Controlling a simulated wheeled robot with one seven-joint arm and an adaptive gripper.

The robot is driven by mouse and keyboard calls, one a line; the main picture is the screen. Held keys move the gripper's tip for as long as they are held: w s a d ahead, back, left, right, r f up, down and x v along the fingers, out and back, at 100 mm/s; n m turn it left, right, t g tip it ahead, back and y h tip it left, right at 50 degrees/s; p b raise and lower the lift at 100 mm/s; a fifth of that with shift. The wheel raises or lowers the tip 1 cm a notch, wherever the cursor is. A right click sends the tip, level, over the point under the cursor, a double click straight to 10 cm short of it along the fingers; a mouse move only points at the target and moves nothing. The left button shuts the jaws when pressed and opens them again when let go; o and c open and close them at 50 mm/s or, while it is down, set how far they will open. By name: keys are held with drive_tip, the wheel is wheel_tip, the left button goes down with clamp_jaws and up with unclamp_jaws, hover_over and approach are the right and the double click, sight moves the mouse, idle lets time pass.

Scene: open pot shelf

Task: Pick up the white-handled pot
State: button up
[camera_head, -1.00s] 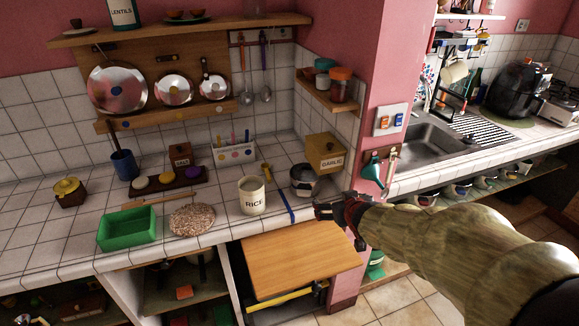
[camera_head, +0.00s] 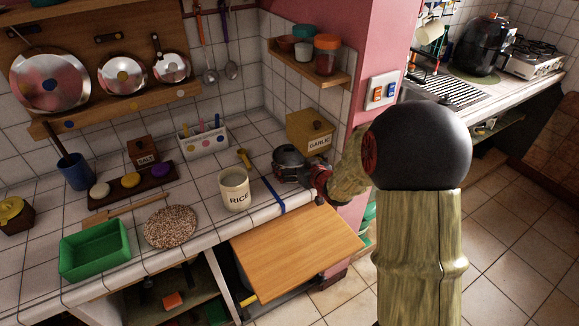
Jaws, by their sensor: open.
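A small dark grey metal pot (camera_head: 288,158) stands on the tiled counter, left of the garlic box. Its handle colour is too small to make out, so I cannot tell whether it is the white-handled pot. My gripper (camera_head: 308,178) is open at the pot's lower right side, close to it. Whether the fingers touch the pot or are around it is unclear.
A rice jar (camera_head: 234,189) stands left of the pot, and a garlic box (camera_head: 311,132) stands behind it. A blue strip (camera_head: 272,195) lies on the counter in front. A wooden board (camera_head: 297,251) juts out below the counter edge. A pink wall corner is close to my arm.

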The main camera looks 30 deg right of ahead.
sight(283, 154)
drive_tip(key=b+x, duration=0.1)
drive_tip(key=x, duration=0.3)
drive_tip(key=shift+s+f, duration=0.1)
drive_tip(key=shift+f, duration=0.05)
drive_tip(key=shift+c, duration=1.3)
drive_tip(key=c, duration=0.8)
drive_tip(key=shift+c, duration=0.4)
